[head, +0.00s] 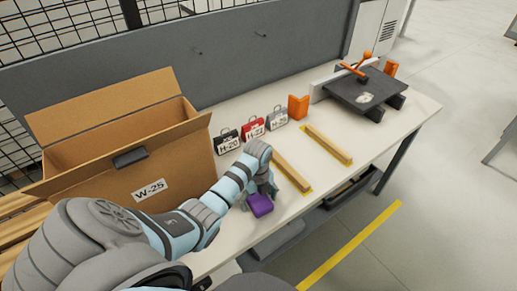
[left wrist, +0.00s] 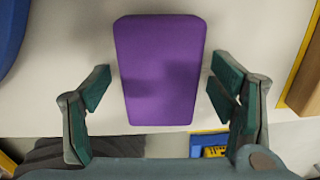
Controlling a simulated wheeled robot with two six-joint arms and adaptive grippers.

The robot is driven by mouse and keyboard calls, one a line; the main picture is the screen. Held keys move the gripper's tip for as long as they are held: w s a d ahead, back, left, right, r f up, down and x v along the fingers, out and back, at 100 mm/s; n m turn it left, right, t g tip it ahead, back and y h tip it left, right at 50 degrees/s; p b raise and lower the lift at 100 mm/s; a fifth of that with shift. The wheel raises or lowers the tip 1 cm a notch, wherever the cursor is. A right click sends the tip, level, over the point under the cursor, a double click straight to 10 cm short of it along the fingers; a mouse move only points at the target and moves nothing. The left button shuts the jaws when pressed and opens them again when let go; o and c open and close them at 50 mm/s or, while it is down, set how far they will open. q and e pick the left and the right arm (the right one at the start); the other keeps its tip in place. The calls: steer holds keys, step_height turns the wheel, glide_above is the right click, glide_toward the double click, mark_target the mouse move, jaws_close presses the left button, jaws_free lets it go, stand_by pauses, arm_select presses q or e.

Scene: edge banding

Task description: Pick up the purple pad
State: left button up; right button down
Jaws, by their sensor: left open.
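The purple pad (head: 260,205) lies on the white table near its front edge. In the left wrist view the pad (left wrist: 160,65) fills the middle, between my left gripper's two green fingers. My left gripper (left wrist: 157,85) is open, with a gap between each finger and the pad's sides. In the head view the left gripper (head: 262,188) is right above and behind the pad, partly hidden by its own wrist. My right gripper is not in view.
An open cardboard box (head: 118,168) marked W-25 stands left. Black, red and grey tagged items (head: 252,130) stand behind the gripper. Wooden strips with yellow edges (head: 328,144) lie right of it. A dark block fixture (head: 366,90) stands at the far right end.

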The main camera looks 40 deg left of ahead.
arm_select(q)
steer(key=shift+r, duration=0.15)
steer(key=c, duration=1.1)
steer(key=shift+o, duration=0.2)
